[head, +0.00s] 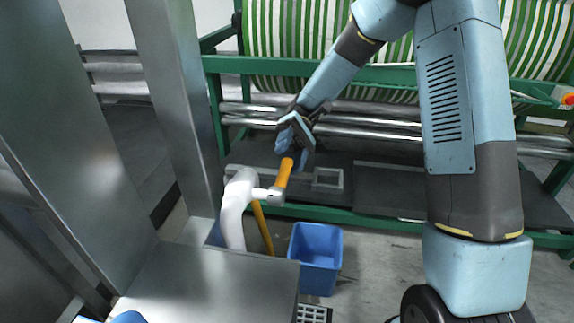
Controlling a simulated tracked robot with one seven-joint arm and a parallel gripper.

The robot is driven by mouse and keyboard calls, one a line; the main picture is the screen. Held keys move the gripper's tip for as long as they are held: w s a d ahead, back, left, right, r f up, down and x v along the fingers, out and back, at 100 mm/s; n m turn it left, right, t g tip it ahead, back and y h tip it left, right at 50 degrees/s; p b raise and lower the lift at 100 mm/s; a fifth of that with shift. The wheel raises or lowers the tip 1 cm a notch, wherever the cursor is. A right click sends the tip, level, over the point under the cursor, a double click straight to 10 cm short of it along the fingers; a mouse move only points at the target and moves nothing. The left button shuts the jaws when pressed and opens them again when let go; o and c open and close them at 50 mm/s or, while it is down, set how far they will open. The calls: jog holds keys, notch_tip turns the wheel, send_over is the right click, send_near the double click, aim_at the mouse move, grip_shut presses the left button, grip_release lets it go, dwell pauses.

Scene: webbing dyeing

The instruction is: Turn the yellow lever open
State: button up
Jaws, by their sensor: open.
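The yellow lever (284,173) sits on the end of a white curved pipe (235,205) with a pale valve body. The lever slants up and slightly right from the valve. My gripper (294,152) is open, just above the lever's upper end, with its fingers pointing down. The fingers look close to the lever tip, and I cannot tell whether they touch it.
A blue bin (316,258) stands on the floor right of the pipe. A second yellow bar (262,228) shows below the valve. Metal posts (175,90) and a steel surface (210,285) fill the left. A green frame (400,75) with striped webbing stands behind.

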jog(key=w+d, duration=0.1)
jog(key=w, duration=0.7)
jog(key=shift+d+f, duration=0.15)
jog(key=s+d+r+m+t+h, duration=0.1)
jog(key=s+d+r+m+t, duration=0.3)
jog(key=s+d+t, duration=0.4)
jog(key=s+d+r+m+t+h, duration=0.1)
jog(key=s+d+r+m+t, duration=0.4)
jog(key=d+t, duration=1)
jog(key=s+r, duration=0.2)
jog(key=s, duration=0.1)
jog(key=shift+s+d+m+t+h, duration=0.2)
jog(key=shift+s+m+t+h, duration=0.1)
jog(key=shift+s, duration=0.1)
